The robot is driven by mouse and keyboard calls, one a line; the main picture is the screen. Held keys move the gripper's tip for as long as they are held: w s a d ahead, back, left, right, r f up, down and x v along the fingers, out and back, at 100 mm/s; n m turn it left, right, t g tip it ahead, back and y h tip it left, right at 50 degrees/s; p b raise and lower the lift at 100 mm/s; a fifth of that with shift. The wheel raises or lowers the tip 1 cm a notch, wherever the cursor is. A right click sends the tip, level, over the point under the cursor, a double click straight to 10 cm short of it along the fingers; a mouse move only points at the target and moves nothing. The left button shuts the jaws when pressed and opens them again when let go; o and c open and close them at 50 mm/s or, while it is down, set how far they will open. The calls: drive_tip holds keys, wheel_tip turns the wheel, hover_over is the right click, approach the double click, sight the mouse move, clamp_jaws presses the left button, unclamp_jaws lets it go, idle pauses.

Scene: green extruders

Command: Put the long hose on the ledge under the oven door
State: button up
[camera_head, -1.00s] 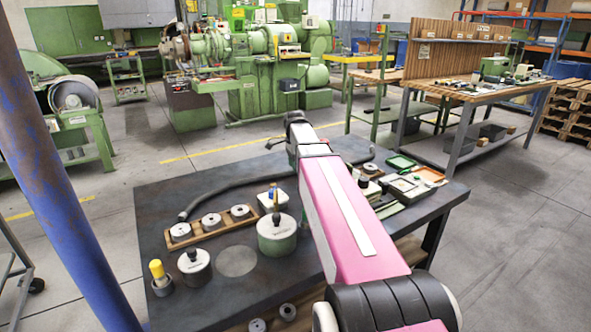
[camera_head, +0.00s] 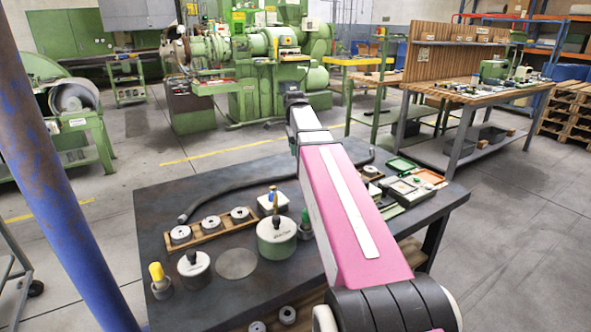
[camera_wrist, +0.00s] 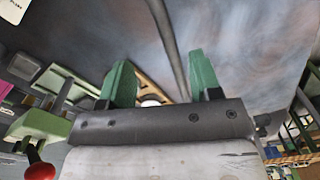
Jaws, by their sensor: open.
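The long hose (camera_head: 235,189) is a dark, gently curved tube lying on the dark table (camera_head: 165,200) in the head view. It runs from the left toward the back right, and my arm hides its middle. In the wrist view a dark hose-like strip (camera_wrist: 168,45) crosses the grey surface and runs down between my fingers, apart from them as far as I can tell. My gripper (camera_wrist: 162,80) shows two green fingers, spread apart with nothing held. In the head view my gripper is hidden behind my arm. I cannot make out an oven door or its ledge.
On the table stand a wooden rack (camera_head: 210,230) of grey rings, a green-grey canister (camera_head: 277,243), a yellow-topped pot (camera_head: 160,280) and small trays (camera_head: 403,186) at the right. A blue post (camera_head: 55,170) stands at the left. Open floor surrounds the table.

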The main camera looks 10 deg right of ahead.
sight(296, 177)
drive_tip(key=shift+w+d+f, duration=0.1)
drive_tip(key=shift+f, duration=5.25)
clamp_jaws()
